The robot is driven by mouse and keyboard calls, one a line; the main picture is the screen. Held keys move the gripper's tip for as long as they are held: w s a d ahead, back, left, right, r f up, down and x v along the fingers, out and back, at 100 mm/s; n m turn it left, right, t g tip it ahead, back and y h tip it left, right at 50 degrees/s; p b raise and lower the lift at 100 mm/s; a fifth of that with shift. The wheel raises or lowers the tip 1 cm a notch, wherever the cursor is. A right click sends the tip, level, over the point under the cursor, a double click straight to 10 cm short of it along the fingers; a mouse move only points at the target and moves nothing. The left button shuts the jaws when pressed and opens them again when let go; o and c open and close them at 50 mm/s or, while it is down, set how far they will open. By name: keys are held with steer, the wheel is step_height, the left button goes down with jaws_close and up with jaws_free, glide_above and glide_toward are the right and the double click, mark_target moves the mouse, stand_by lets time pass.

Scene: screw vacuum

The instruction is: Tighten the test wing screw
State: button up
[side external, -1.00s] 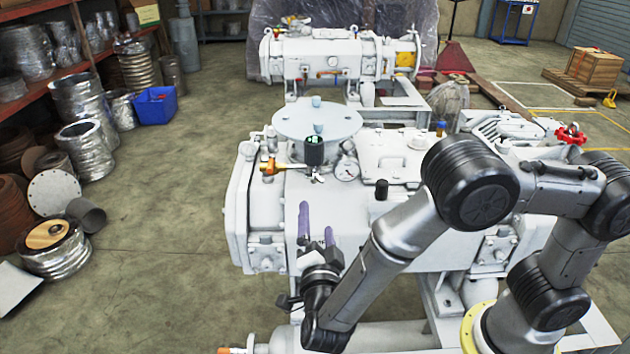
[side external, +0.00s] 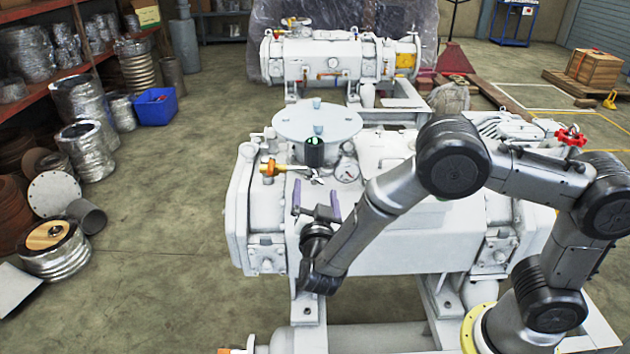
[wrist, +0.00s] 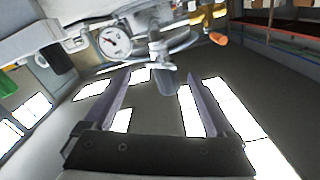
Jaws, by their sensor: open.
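The test wing screw (side external: 318,179) is a small pale metal piece under the dark cylindrical unit with a green top (side external: 314,152), on the near side of the white machine (side external: 420,245). My gripper (side external: 316,189) is open, its two purple fingers pointing up at the wing screw from just below, one to each side. In the wrist view my gripper (wrist: 156,76) has its fingers spread and nothing clamped between them. A grey fitting (wrist: 167,80) hangs between and beyond the fingertips; I cannot tell whether it is the wing screw itself. Contact cannot be told.
A pressure gauge (side external: 347,169) sits just right of the screw and a valve with an orange part (side external: 270,168) to its left. A round flange (side external: 318,122) is behind. A second white machine (side external: 340,58) stands farther back.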

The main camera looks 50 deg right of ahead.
mark_target(315, 182)
steer(key=shift+x, duration=2.45)
steer(key=c, duration=1.3)
steer(key=shift+m, duration=0.8)
steer(key=shift+c, duration=0.4)
steer(key=o, duration=1.4)
